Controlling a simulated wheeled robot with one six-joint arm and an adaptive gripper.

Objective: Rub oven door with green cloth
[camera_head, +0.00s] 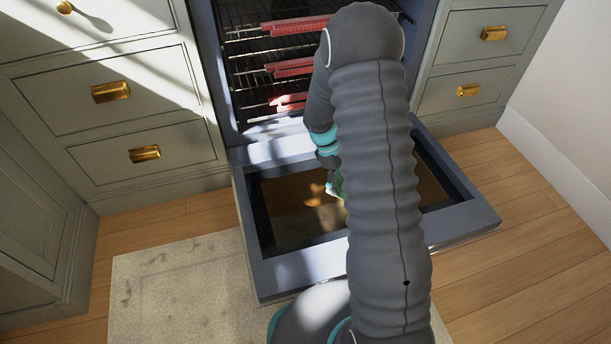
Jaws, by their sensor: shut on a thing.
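The oven door (268,268) is folded down open, with a blue-grey frame and a dark glass panel. My arm reaches over it and hides much of its middle and right part. My gripper (335,190) is at the inner face of the door, mostly hidden behind my arm. A small bit of green cloth (340,183) shows at the gripper, which is shut on it. The cloth is close to the glass, but I cannot tell whether it touches. Most of the cloth is hidden.
The open oven has wire racks (252,72) with red edge guards (295,26). Grey drawers with brass handles (110,92) stand to the left, and more drawers (465,90) to the right. A pale rug (170,285) lies on the wooden floor. The floor at right (535,250) is clear.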

